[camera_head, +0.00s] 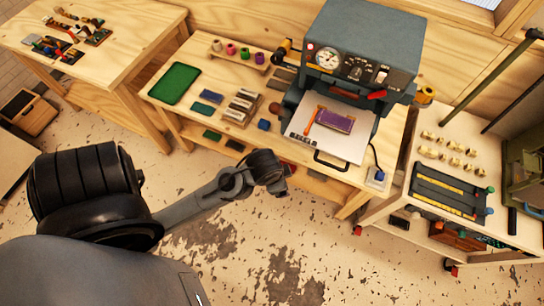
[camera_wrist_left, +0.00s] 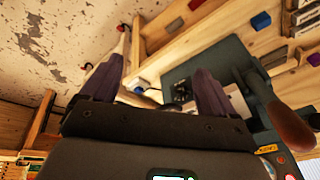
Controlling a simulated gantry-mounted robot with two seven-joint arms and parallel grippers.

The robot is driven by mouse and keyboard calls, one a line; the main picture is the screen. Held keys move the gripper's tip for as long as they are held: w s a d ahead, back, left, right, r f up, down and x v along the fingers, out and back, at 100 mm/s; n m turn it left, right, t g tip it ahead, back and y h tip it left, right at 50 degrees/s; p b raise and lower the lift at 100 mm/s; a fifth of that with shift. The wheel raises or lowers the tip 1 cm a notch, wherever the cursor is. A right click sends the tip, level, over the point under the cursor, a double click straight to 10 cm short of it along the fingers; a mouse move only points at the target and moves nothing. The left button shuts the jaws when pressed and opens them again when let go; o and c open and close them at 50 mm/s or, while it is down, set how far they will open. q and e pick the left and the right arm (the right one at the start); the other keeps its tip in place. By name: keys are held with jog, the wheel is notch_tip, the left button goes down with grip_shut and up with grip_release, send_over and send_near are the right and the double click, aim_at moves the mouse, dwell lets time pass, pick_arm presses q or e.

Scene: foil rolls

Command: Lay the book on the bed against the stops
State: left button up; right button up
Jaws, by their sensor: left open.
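A purple book (camera_head: 336,121) with a yellowish edge lies on the pale bed (camera_head: 345,150) of the blue-grey press. An orange strip (camera_head: 311,122) lies along the book's left side. I cannot make out the stops for sure, nor whether the book touches them. My left gripper (camera_head: 280,188) hangs in front and left of the bed, apart from the book. In the left wrist view its two dark fingers (camera_wrist_left: 155,85) are spread with nothing held between them. My right gripper is not in view.
The press (camera_head: 345,45) stands behind the bed, with a gauge and a red lever. Left on the bench are a green mat (camera_head: 175,83), type blocks (camera_head: 242,105) and foil rolls (camera_head: 231,48). A side table (camera_head: 450,185) stands right. Open floor lies in front.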

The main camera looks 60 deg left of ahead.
pick_arm(q)
jog(key=s+d+r+n+h, duration=0.1)
jog(key=s+d, duration=0.3)
jog(key=s, duration=0.1)
jog(key=shift+s+d, duration=0.15)
jog(key=shift+d, duration=0.25)
jog(key=shift+r, duration=0.15)
notch_tip(320, 180, up, 8)
jog(key=p, duration=0.8)
jog(key=shift+c, duration=0.2)
